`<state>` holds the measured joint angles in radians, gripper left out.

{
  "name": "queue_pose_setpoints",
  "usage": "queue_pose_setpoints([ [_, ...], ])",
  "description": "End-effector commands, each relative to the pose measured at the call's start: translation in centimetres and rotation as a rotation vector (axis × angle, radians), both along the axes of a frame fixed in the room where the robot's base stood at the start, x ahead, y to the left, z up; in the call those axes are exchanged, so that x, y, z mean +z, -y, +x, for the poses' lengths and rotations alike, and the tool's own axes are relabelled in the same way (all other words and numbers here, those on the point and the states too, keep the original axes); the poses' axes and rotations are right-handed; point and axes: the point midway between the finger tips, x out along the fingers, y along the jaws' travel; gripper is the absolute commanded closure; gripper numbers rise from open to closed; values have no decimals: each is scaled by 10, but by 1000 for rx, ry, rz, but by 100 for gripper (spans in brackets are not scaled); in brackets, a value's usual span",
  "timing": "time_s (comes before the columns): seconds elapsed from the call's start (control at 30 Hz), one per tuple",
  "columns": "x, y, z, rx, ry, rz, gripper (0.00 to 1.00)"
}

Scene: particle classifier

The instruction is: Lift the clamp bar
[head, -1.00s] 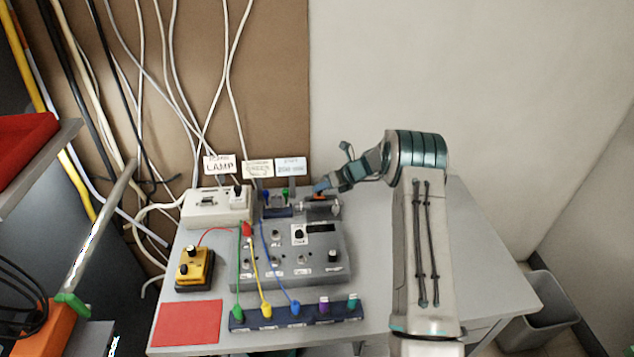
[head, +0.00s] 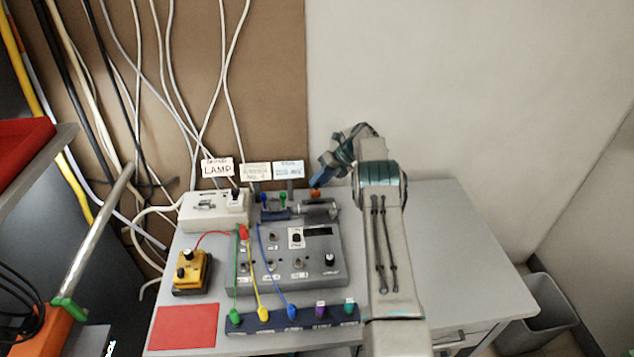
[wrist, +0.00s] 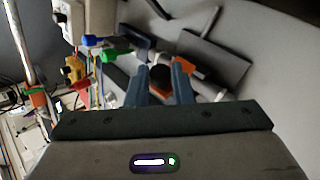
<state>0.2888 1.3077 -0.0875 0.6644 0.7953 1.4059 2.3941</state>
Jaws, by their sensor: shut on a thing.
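The clamp bar shows as a small orange piece (head: 315,193) at the top of the grey cylindrical fixture (head: 320,208), behind the control box. My gripper (head: 318,183) comes down on it from above, with its fingertips at the orange piece. In the wrist view, the orange piece (wrist: 192,66) shows beside and behind the right finger. My gripper (wrist: 160,78) is shut on the clamp bar there, and a dark round part shows between the fingers. The fingers partly hide the bar, so I cannot tell how far it is raised.
The grey control box (head: 285,268) with cables stands in front of the fixture. A white lamp socket box (head: 205,212) is to its left, and a yellow box (head: 192,272) sits nearer. Label cards (head: 289,169) stand behind. The table's right side (head: 460,250) is clear.

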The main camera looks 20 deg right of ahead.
Motion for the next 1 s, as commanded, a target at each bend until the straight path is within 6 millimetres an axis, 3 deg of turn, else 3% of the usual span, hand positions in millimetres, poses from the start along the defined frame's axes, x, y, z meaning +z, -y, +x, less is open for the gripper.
queue_pose_setpoints([
  [0.53, 1, 1, 0, -2, -16, 2, 100],
  [0.57, 1, 1, 0, -2, -16, 2, 76],
  [0.63, 1, 1, 0, -2, -16, 2, 57],
  [1.0, 4, 1, 0, 2, -16, 2, 57],
])
